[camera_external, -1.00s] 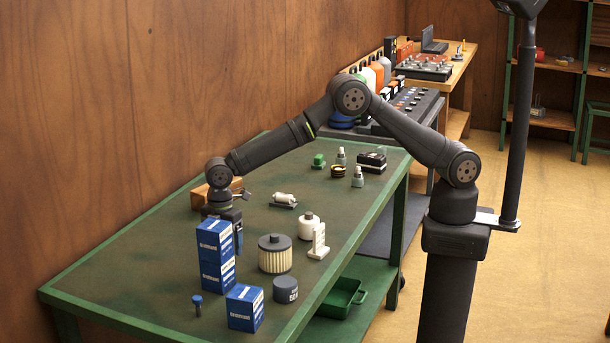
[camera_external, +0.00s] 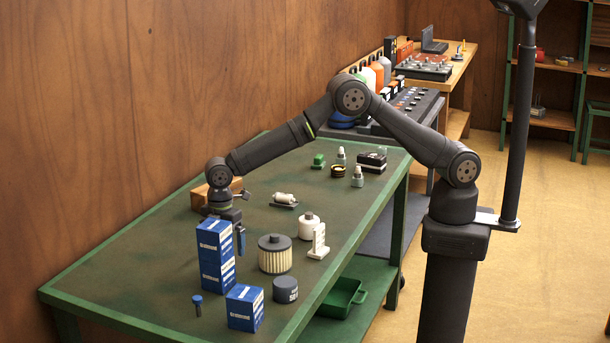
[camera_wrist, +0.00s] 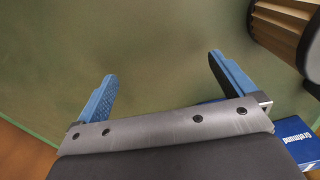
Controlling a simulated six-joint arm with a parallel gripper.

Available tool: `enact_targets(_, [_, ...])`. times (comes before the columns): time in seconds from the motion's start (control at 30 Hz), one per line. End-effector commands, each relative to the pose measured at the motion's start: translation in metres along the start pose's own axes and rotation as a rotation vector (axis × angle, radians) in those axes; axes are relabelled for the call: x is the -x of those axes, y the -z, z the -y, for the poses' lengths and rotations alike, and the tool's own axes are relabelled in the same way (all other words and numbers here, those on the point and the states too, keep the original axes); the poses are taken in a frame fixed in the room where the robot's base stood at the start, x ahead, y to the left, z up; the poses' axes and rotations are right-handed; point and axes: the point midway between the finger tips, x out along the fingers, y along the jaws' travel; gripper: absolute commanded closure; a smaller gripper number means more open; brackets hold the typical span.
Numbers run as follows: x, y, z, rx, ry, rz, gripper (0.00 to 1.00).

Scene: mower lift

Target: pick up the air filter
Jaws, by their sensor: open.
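The air filter appears to be the pleated cream cylinder with dark end caps (camera_external: 275,259), upright on the green bench (camera_external: 150,262). In the wrist view it shows partly at the upper right (camera_wrist: 283,28), cut off by the frame edge. My gripper (camera_external: 238,250) is low over the bench, left of the filter and behind the stacked blue boxes, which partly hide it. In the wrist view my gripper (camera_wrist: 163,68) has its two blue fingers wide apart with only bare bench between them. The filter lies outside the right finger, apart from it.
Stacked blue boxes (camera_external: 215,262) stand close in front of my gripper; a blue box also shows in the wrist view (camera_wrist: 292,142). Another blue box (camera_external: 245,308), a dark canister (camera_external: 285,289) and a white canister (camera_external: 309,226) stand near the filter. The bench's left part is clear.

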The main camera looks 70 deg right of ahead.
Motion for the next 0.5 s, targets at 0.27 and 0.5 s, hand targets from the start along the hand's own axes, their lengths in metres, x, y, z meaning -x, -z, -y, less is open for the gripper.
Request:
enact_targets(0.27, [0.055,0.001,-0.001,0.0,-0.006,-0.005,0.0])
enact_targets(0.5, [0.157,0.001,-0.001,0.0,-0.005,-0.005,0.0])
